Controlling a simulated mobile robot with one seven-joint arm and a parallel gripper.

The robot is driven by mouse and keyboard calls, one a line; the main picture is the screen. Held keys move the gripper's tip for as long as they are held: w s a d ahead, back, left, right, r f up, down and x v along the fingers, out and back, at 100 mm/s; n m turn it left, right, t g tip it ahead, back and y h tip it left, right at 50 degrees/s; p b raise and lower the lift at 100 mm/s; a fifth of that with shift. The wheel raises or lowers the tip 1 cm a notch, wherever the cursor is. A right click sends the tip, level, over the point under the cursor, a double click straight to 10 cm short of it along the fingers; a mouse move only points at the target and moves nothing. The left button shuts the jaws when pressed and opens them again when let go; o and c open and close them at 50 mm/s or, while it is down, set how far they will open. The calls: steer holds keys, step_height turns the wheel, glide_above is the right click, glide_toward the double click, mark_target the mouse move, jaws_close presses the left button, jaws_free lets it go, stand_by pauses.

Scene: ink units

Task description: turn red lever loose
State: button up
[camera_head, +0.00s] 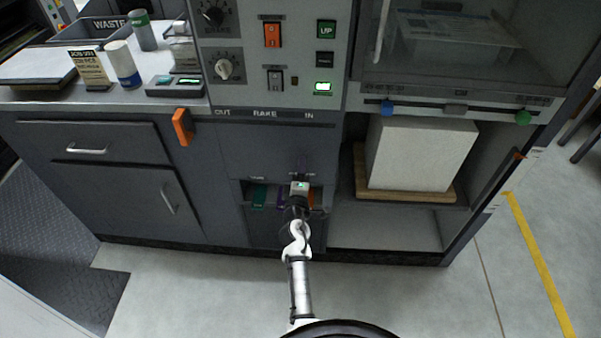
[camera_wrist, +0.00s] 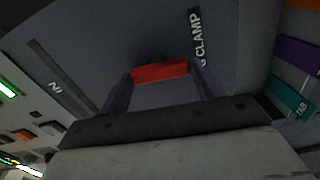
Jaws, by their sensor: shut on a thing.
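The red lever (camera_wrist: 160,71) shows in the wrist view as a short red bar on a dark grey panel, next to a label ending in "CLAMP". My gripper (camera_wrist: 163,73) has one finger at each end of the bar and is shut on it. In the head view my gripper (camera_head: 301,166) reaches the dark front panel below the "RAKE" and "IN" lettering. There the gripper hides the lever, so its angle is hard to tell.
Below my gripper is a recess with green, purple and orange tabs (camera_head: 258,196). An orange handle (camera_head: 182,126) sticks out at the left. At the right a white block (camera_head: 418,153) stands on a wooden board (camera_head: 405,194) in an open bay. The floor in front is clear.

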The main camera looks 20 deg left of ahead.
steer(key=shift+r+n, duration=0.1)
steer(key=shift+n, duration=0.4)
steer(key=o, duration=1)
steer(key=shift+s, duration=0.15)
